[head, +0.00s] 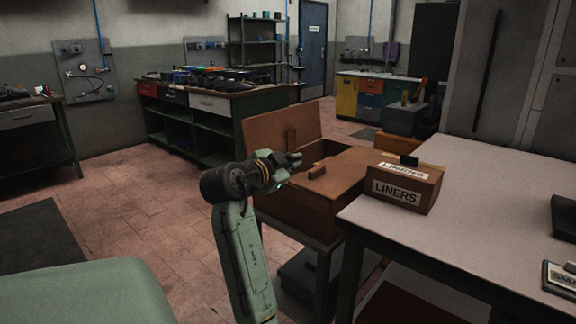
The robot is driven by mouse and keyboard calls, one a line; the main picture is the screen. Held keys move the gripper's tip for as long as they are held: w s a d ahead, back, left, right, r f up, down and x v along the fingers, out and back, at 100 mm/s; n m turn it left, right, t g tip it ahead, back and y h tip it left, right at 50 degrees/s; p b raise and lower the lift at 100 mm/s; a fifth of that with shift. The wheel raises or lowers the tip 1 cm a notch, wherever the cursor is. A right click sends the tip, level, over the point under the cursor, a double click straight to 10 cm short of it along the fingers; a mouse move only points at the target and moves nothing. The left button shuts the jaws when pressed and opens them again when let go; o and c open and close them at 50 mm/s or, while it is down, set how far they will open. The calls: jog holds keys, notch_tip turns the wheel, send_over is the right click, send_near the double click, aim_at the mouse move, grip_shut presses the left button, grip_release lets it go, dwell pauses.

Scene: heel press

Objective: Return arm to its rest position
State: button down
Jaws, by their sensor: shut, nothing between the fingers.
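My arm rises from the lower middle of the head view and bends at its dark elbow. My gripper (294,160) is at its end, pointing right, in front of an open brown wooden chest (280,212). The gripper is shut with nothing visible in it. It appears above the chest's near left part; whether it touches the chest cannot be told. The chest's lid (268,130) is tilted up at the back.
A pale table (480,190) at right holds a box labelled LINERS (405,187) near the chest. Dark items lie at its right edge. A green workbench (215,125) stands behind. The tiled floor (120,220) at left is clear beyond a dark mat (35,245).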

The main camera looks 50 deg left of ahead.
jog(key=shift+s+d, duration=0.1)
jog(key=shift+s, duration=0.15)
jog(key=shift+r, duration=0.1)
